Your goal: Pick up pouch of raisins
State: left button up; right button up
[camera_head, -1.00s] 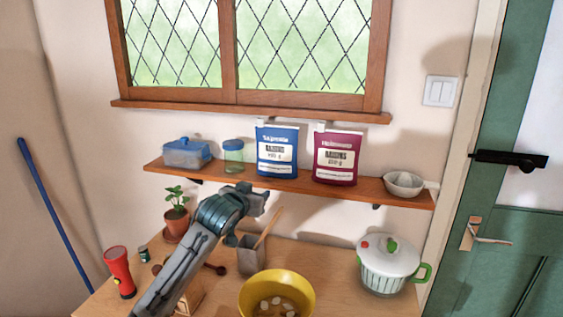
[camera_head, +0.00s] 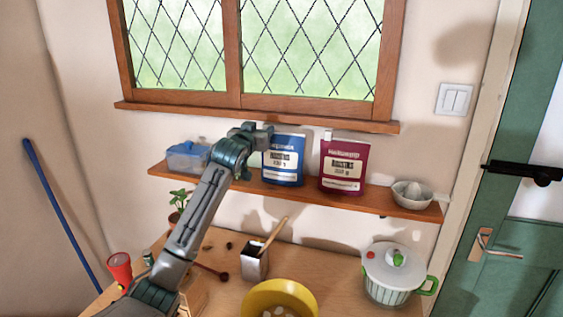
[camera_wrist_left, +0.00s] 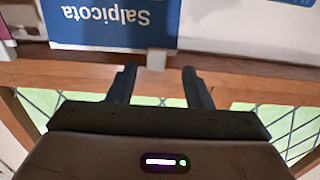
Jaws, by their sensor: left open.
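Two pouches stand upright on a wooden shelf: a blue one (camera_head: 284,163) and a magenta one (camera_head: 343,165). The small print is unclear, so I cannot tell which holds raisins. In the left wrist view the blue pouch (camera_wrist_left: 105,22) appears upside down, reads "Salpicota" and has a small white tab (camera_wrist_left: 156,59) at its top edge. My left gripper (camera_head: 266,134) is at the blue pouch's upper left corner and hides that corner in the head view. In the wrist view its fingers (camera_wrist_left: 162,82) are apart, with the tab just beyond the gap. Nothing is between them.
The shelf (camera_head: 368,199) also holds a blue-lidded box (camera_head: 186,157) at left and a white bowl (camera_head: 412,193) at right. The window sill (camera_head: 300,118) runs close above the pouches. Below are a yellow bowl (camera_head: 280,290), a utensil holder (camera_head: 255,262) and a lidded pot (camera_head: 390,280).

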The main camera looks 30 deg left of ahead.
aim_at(265, 127)
pick_arm(q)
jog(key=x, duration=0.1)
jog(key=p+x, duration=0.2)
jog(key=shift+w+d+r, duration=0.15)
jog(key=shift+d+r, duration=0.1)
jog(key=shift+w+a+f+p, duration=0.1)
jog(key=shift+w+f+p, duration=0.2)
jog(key=shift+w, duration=0.15)
jog(key=shift+s+a, duration=0.1)
jog(key=shift+c, duration=1)
jog(key=shift+r, duration=0.1)
grip_shut()
